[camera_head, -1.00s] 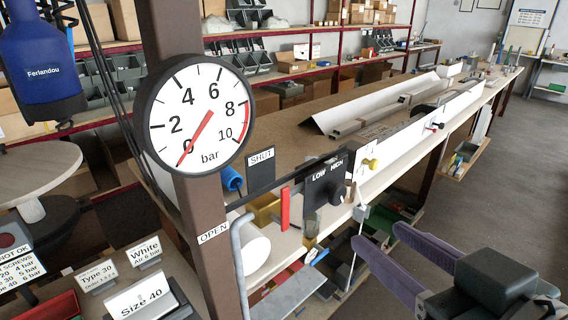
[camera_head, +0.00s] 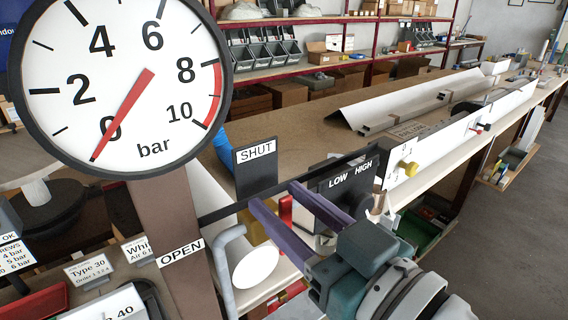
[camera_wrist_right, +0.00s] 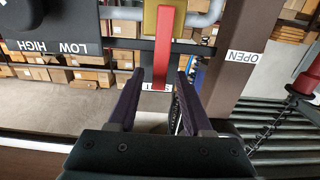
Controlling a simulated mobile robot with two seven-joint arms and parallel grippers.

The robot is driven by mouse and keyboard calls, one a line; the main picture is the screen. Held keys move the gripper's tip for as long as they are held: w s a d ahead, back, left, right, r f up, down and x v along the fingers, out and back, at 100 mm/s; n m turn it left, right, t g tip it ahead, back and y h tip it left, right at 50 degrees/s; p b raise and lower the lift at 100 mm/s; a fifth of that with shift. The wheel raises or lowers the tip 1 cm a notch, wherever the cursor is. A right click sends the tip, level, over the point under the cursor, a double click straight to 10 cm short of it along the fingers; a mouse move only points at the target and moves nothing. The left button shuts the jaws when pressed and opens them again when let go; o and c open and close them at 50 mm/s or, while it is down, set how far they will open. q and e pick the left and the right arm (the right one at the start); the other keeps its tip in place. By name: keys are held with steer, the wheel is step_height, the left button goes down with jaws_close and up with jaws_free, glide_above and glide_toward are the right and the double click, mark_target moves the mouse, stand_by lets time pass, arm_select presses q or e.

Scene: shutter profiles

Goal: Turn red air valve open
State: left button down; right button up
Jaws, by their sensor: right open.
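The red valve handle (camera_head: 286,212) stands upright at the pipe by the post, partly hidden by my right gripper's fingers. In the right wrist view the red handle (camera_wrist_right: 162,52) hangs from a brass valve body (camera_wrist_right: 151,18). My right gripper (camera_head: 275,197) is open with its purple fingers pointing at the handle. In the wrist view the handle's end shows between the open fingertips (camera_wrist_right: 161,75); I cannot tell whether either finger touches it. A SHUT label (camera_head: 256,151) and an OPEN label (camera_head: 180,253) flank the valve. My left gripper is out of view.
The round pressure gauge (camera_head: 150,50) stands close at left, its red needle near 0. A black LOW HIGH switch box (camera_head: 345,185) sits just right of the handle. A grey bent pipe (camera_head: 222,265) is in front. A long bench (camera_head: 300,130) runs behind.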

steer(key=shift+w+a, duration=0.2)
steer(key=shift+w, duration=0.1)
jaws_close()
stand_by(1.3)
